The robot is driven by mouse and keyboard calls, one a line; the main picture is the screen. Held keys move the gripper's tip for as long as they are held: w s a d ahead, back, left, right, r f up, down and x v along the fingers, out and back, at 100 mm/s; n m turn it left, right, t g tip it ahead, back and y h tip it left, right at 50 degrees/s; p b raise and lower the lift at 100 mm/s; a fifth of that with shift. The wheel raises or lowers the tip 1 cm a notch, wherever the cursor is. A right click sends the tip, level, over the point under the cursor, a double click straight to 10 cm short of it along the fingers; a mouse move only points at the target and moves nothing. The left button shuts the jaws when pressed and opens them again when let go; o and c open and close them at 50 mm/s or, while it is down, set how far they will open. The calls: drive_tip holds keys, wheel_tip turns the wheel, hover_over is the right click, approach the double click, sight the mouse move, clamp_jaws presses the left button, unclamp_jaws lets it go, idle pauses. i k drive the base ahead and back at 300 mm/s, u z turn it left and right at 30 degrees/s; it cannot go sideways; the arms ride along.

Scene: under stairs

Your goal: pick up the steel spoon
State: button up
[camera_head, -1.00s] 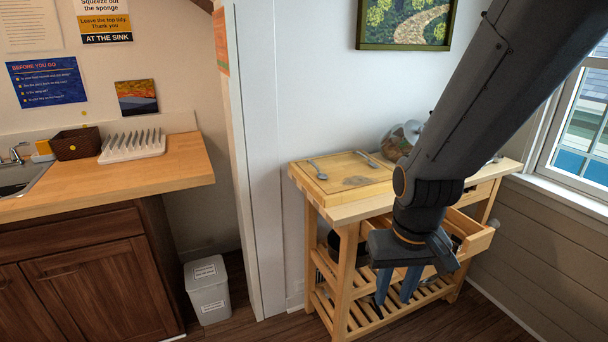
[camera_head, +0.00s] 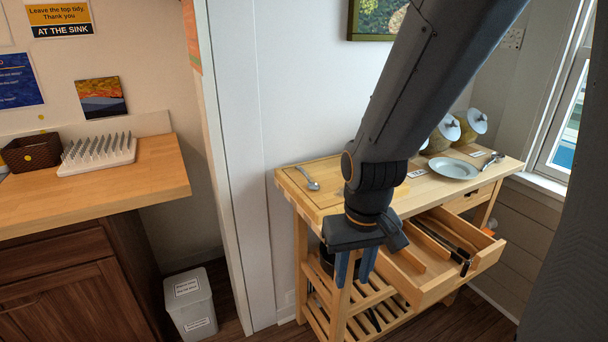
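A silver-grey spoon (camera_head: 312,184) lies on the wooden board (camera_head: 290,176) at the left of the trolley top. Another silvery utensil (camera_head: 491,160), spoon-like but small in view, lies at the right end beyond the plate. My gripper (camera_head: 354,268) hangs in front of the trolley, below its top and to the right of and lower than the first spoon. Its two blue fingers point down with a gap between them, and nothing shows in the gap. My arm hides the middle of the trolley top and part of the board.
A drawer (camera_head: 450,272) stands open on the trolley, holding dark-handled utensils, just right of my gripper. A white plate (camera_head: 453,169) and tilted glass jars (camera_head: 444,134) stand on the trolley. A wall edge (camera_head: 240,200) and a bin (camera_head: 190,302) are left.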

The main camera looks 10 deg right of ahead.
sight(314, 186)
drive_tip(key=k, duration=0.5)
drive_tip(key=z, duration=0.7)
drive_tip(key=i, duration=0.7)
drive_tip(key=u, duration=1.1)
drive_tip(key=i, duration=0.5)
drive_tip(key=u, duration=0.1)
